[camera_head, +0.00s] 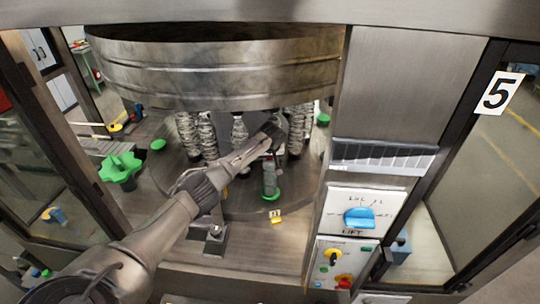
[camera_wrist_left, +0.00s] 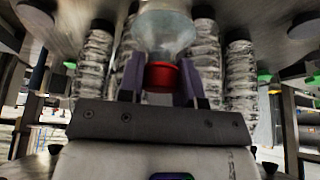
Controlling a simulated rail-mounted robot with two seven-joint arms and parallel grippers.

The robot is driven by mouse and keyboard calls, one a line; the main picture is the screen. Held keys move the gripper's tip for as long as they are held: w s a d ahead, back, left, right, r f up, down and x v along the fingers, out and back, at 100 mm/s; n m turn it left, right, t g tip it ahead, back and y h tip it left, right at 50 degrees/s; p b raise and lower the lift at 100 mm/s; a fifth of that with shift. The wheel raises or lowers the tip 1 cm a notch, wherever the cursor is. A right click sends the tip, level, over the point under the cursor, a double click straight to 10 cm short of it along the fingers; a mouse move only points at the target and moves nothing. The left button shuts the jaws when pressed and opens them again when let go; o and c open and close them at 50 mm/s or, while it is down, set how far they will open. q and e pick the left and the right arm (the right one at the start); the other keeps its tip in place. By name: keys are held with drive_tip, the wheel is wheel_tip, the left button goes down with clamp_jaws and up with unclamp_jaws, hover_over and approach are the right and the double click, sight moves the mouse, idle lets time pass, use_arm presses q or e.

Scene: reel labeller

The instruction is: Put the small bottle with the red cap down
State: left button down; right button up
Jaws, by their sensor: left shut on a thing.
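The small bottle's red cap (camera_wrist_left: 161,75) is between the two purple fingers of my left gripper (camera_wrist_left: 160,82) in the left wrist view. The bottle's pale, translucent body (camera_wrist_left: 166,32) extends beyond the cap, away from the palm. My left gripper is shut on this bottle. In the head view my left gripper (camera_head: 272,134) reaches in under the large metal drum, among the wrapped columns. The bottle cannot be made out clearly there. My right gripper is in neither view.
A large metal drum (camera_head: 215,70) hangs over a round plate (camera_head: 175,180). Several wrapped columns (camera_head: 188,137) stand close around the gripper. A grey-green cylinder (camera_head: 269,178) on a green base stands near the plate's front. A control panel (camera_head: 360,213) stands at right.

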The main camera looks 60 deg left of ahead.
use_arm(q)
drive_tip(key=shift+f, duration=0.15)
drive_tip(key=c, duration=0.8)
unclamp_jaws()
